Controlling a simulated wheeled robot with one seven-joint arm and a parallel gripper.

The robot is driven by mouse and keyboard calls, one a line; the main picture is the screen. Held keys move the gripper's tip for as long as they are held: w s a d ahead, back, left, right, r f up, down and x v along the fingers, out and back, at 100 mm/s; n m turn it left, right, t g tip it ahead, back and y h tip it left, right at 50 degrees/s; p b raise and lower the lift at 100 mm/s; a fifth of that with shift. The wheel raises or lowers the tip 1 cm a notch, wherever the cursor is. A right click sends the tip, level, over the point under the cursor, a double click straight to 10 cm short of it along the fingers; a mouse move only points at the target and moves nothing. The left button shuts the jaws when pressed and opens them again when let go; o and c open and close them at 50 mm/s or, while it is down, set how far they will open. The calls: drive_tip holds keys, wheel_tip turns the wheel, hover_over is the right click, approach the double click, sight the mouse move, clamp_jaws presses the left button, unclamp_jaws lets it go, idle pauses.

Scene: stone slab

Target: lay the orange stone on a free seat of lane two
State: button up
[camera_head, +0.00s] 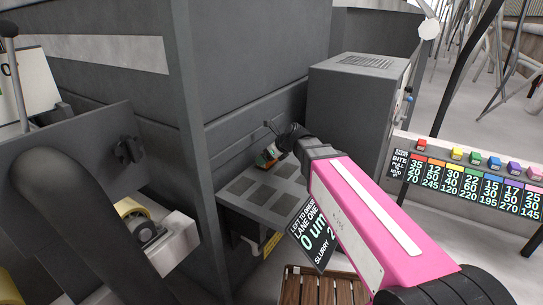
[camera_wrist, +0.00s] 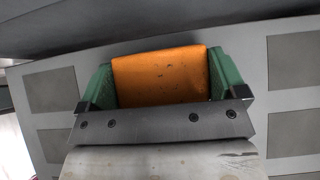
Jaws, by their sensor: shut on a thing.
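The orange stone (camera_wrist: 160,77) is a flat block held between the two green fingers of my gripper (camera_wrist: 160,84) in the wrist view. In the head view my gripper (camera_head: 268,157) is at the back of a grey slab (camera_head: 236,188), and only a small bit of orange shows there. The slab carries rows of dark square seats; those seen in the wrist view, such as a left seat (camera_wrist: 50,88) and a right seat (camera_wrist: 290,62), are bare. The stone hides what lies under it. I cannot tell whether it touches the slab, or which lane is two.
A grey cabinet (camera_head: 355,105) stands behind and right of the slab, with a dark wall at its left. A black sign (camera_head: 314,235) reading "lane one" hangs in front. A board (camera_head: 470,185) with several coloured blocks along its top is at the right. A wooden slatted thing (camera_head: 318,288) is below.

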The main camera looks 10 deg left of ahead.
drive_tip(key=o, duration=0.8)
drive_tip(key=shift+c, duration=0.2)
drive_tip(key=shift+r, duration=0.1)
drive_tip(key=v, duration=1.2)
